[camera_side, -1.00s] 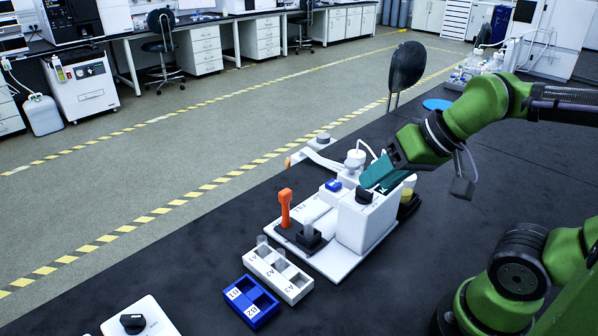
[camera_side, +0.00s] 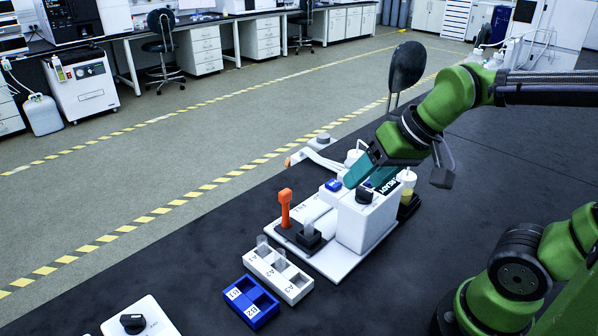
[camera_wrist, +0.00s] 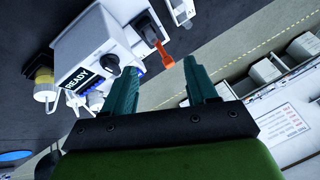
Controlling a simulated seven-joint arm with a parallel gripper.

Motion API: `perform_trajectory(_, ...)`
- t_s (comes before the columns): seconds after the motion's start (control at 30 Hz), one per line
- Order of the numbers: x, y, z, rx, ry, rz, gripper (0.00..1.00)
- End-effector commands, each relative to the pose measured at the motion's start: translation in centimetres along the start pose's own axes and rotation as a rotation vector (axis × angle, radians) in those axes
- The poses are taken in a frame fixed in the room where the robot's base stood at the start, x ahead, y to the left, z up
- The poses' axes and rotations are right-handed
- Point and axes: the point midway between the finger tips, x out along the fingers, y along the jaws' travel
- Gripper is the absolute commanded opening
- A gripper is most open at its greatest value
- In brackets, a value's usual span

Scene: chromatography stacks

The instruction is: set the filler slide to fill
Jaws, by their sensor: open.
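A white machine (camera_side: 362,222) stands on a white base plate on the dark bench. A black slide rail (camera_side: 292,236) lies along its left side, with an orange upright handle (camera_side: 285,208) at the far end and a dark block (camera_side: 311,240) at the near end. I cannot tell which slide position is set. The orange handle also shows in the wrist view (camera_wrist: 164,54), beyond the fingertips. My gripper (camera_side: 358,185) is open and empty, above the machine's top near its blue button (camera_side: 333,185) and black knob (camera_side: 364,195). In the wrist view its teal fingers (camera_wrist: 161,67) are spread.
The machine's display (camera_wrist: 77,82) reads READY. A white rack (camera_side: 290,287) with clear tubes and a blue rack (camera_side: 253,312) stand in front. A bottle with yellow contents (camera_side: 406,187) stands right of the machine. Another knob box (camera_side: 138,322) is at lower left.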

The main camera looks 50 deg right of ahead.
Motion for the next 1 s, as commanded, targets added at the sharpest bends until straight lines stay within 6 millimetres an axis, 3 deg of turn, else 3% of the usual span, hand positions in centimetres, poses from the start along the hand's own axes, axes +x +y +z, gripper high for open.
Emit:
perform_trajectory(0.4, 6.7, -4.4, -12.4, -0.207, -0.321, 0.180, 0.57)
perform_trajectory(0.6, 9.6, -5.7, -16.7, -0.289, -0.438, 0.249, 0.57)
perform_trajectory(0.7, 9.4, -6.2, -18.0, -0.309, -0.463, 0.264, 0.57)
perform_trajectory(0.8, 7.9, -6.6, -18.7, -0.322, -0.468, 0.264, 0.57)
perform_trajectory(1.0, 8.7, -6.2, -17.7, -0.334, -0.501, 0.260, 0.57)
